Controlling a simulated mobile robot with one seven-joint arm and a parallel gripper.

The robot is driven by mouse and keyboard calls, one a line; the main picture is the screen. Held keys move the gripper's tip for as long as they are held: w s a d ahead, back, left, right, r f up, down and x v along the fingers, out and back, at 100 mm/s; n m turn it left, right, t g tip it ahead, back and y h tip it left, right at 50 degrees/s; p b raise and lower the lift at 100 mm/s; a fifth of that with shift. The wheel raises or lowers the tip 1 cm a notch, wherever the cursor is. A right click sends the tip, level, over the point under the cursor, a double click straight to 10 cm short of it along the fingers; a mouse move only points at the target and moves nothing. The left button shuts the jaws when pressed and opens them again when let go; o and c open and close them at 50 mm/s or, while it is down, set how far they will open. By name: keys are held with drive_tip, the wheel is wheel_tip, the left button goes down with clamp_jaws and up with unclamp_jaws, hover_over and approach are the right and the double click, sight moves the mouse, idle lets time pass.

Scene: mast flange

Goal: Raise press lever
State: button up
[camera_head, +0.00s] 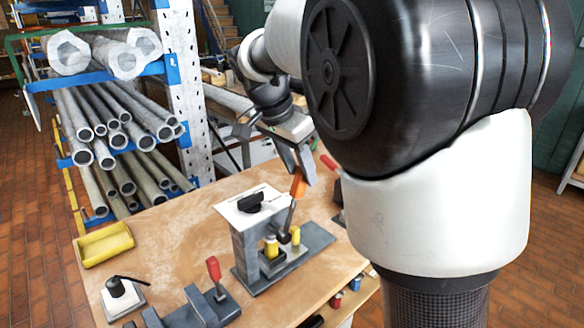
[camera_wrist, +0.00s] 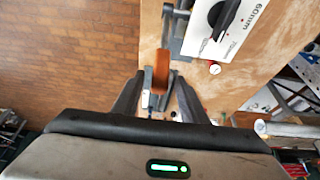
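The press (camera_head: 245,250) stands on the wooden table, a grey column with a white top panel and black knob; the panel also shows in the wrist view (camera_wrist: 208,40). Its lever has an orange handle (camera_head: 298,184) on a thin grey rod, tilted upward. My gripper (camera_head: 303,168) is just above the handle in the head view, pointing down. In the wrist view, the orange handle (camera_wrist: 158,78) lies between the fingers of my gripper (camera_wrist: 159,88). The fingers look spread, with gaps beside the handle. Contact cannot be seen clearly.
Yellow cylinders (camera_head: 271,246) sit at the press. A red-handled clamp (camera_head: 214,270) is at the front, and another red handle (camera_head: 330,162) is right of my gripper. A yellow tray (camera_head: 104,244) and pipe rack (camera_head: 120,120) are left. The table's left middle is clear.

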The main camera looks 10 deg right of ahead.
drive_tip(key=shift+d+f, duration=0.1)
drive_tip(key=shift+f, duration=0.15)
clamp_jaws()
drive_tip(key=s+a+t+h+b, duration=0.3)
drive_tip(key=a+b, duration=0.5)
drive_tip(key=b, duration=0.3)
drive_tip(key=shift+s+h, duration=0.7)
drive_tip(key=shift+h, duration=0.4)
drive_tip(key=shift+r, duration=0.1)
unclamp_jaws()
